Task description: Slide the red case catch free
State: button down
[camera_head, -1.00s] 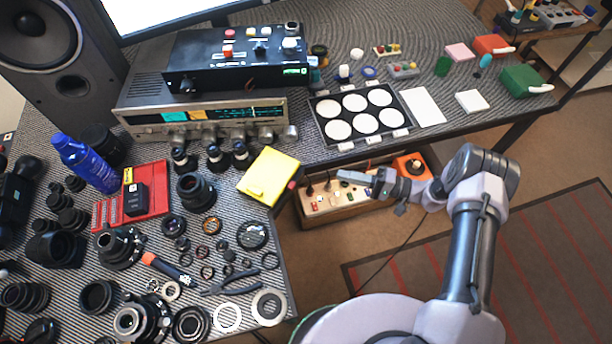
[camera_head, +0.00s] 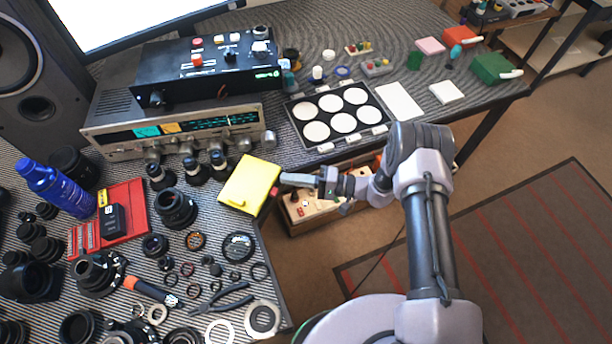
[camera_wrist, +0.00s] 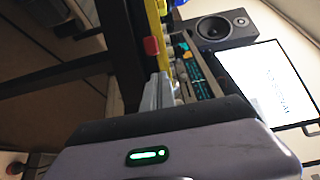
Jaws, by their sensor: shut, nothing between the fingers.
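The yellow case (camera_head: 248,184) lies at the front right edge of the desk. Its red catch (camera_head: 274,191) sits on the side facing my arm. My gripper (camera_head: 284,179) is shut and empty, with its fingertips close beside that side of the case. In the wrist view, the red catch (camera_wrist: 151,46) shows just beyond my shut fingers (camera_wrist: 158,88), in front of the yellow case edge (camera_wrist: 163,62). I cannot tell whether the fingertips touch the catch.
A silver receiver (camera_head: 180,125) with a black control box on it stands behind the case. Small black lens parts and a red tray (camera_head: 130,215) crowd the desk to the left. A wooden box (camera_head: 325,213) of parts sits below the desk edge, under my gripper.

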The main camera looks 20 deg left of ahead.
aim_at(277, 194)
jog(key=shift+s, duration=1.1)
jog(key=s, duration=0.1)
jog(key=s+p, duration=0.1)
jog(key=s, duration=0.1)
jog(key=shift+a+r, duration=0.15)
jog(key=w+d+p, duration=0.2)
jog(key=w+d, duration=0.1)
jog(key=d, duration=1.4)
jog(key=shift+d+p, duration=0.15)
jog(key=shift+p, duration=0.15)
